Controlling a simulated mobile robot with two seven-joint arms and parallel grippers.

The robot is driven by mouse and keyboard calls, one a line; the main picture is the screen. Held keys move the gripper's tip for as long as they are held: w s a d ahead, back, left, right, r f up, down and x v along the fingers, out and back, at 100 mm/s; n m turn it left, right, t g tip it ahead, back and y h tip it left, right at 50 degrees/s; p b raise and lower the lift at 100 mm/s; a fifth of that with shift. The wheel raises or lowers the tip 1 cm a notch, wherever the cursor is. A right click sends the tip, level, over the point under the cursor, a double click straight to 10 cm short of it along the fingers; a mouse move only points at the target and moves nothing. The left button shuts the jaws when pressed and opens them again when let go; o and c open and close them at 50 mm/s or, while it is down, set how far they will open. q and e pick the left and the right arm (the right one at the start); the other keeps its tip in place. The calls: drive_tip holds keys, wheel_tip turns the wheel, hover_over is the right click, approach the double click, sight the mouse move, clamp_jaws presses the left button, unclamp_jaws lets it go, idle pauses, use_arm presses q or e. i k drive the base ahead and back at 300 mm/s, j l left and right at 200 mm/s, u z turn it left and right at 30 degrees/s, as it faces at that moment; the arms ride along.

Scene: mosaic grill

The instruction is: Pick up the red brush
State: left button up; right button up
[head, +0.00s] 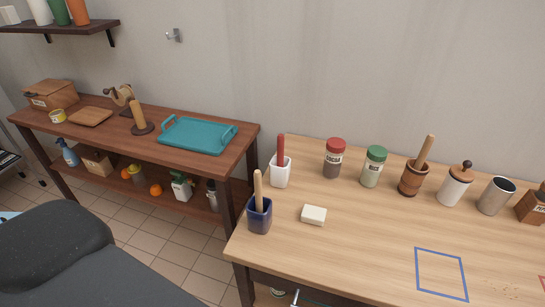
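A red handle (281,149) stands upright in a small white holder (281,173) near the back left corner of the light wooden table. It looks like the handle of the red brush; its lower end is hidden inside the holder. A second handle, pale wood (258,189), stands in a dark blue holder (259,216) in front of it, near the table's left edge. Neither of my grippers shows in the head view.
A white block (314,215) lies right of the blue holder. A red-lidded jar (334,159), a green-lidded jar (373,167) and a mortar with pestle (412,178) stand along the back. A blue square outline (441,252) marks clear tabletop. A teal tray (198,136) lies on the left bench.

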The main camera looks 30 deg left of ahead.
sight(280, 137)
drive_tip(key=i+j, duration=0.1)
drive_tip(key=j, duration=0.35)
drive_tip(key=i+j+z, duration=0.1)
drive_tip(key=j, duration=0.85)
drive_tip(key=i+z, duration=0.05)
